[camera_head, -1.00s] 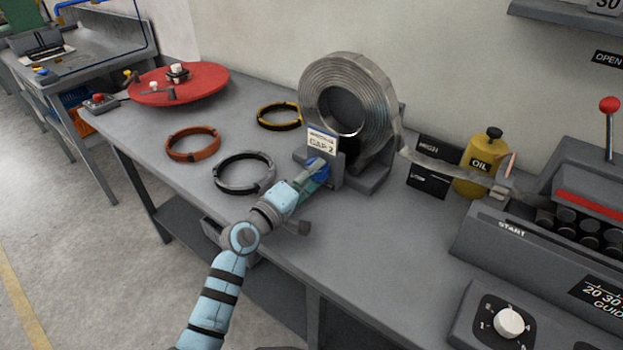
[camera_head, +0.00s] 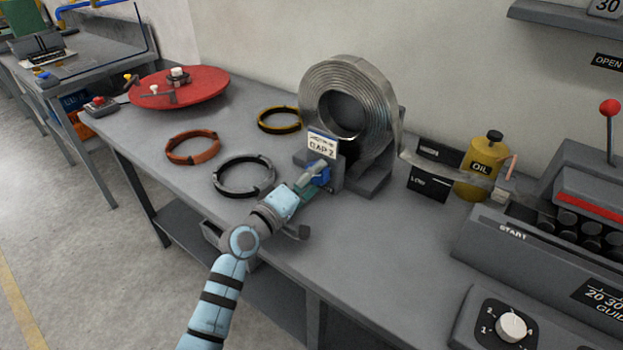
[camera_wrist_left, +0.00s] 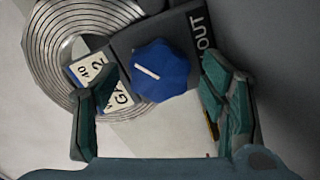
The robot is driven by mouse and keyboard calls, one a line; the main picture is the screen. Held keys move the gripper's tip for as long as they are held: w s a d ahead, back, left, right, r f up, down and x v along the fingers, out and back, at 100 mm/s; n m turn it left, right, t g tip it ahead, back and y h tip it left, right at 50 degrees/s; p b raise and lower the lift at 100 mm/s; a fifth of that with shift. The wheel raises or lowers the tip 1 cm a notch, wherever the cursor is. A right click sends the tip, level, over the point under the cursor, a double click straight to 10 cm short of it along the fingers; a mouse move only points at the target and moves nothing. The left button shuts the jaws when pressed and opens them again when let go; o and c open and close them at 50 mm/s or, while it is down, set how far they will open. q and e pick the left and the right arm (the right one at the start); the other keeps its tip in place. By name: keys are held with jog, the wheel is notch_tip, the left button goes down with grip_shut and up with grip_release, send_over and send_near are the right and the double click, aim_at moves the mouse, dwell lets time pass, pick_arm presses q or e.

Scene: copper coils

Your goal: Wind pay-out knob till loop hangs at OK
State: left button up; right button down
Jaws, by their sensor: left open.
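The blue pay-out knob (camera_head: 326,176) is on the front of the coil stand, below a "GAP 2" card (camera_head: 321,146). In the left wrist view the knob (camera_wrist_left: 160,70) shows a white pointer line, and "OUT" is printed beside it. My left gripper (camera_head: 310,180) is at the knob; in the wrist view its fingers (camera_wrist_left: 158,88) are open on either side, with gaps to the knob. The metal strip (camera_head: 448,171) runs from the coil (camera_head: 312,90) toward the machine, across a dark board marked "HIGH" (camera_head: 430,152) and "LOW" (camera_head: 428,183). No OK mark is readable. My right gripper is not in view.
The yellow oil can (camera_head: 478,170) stands behind the strip, left of the machine (camera_head: 540,245). A white dial (camera_head: 511,326) is at the front right. Orange (camera_head: 193,147), grey (camera_head: 244,176) and yellow-black (camera_head: 279,119) rings and a red turntable (camera_head: 180,88) occupy the left.

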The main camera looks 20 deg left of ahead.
pick_arm(q)
jog(key=v, duration=1.2)
jog(key=shift+f, duration=0.1)
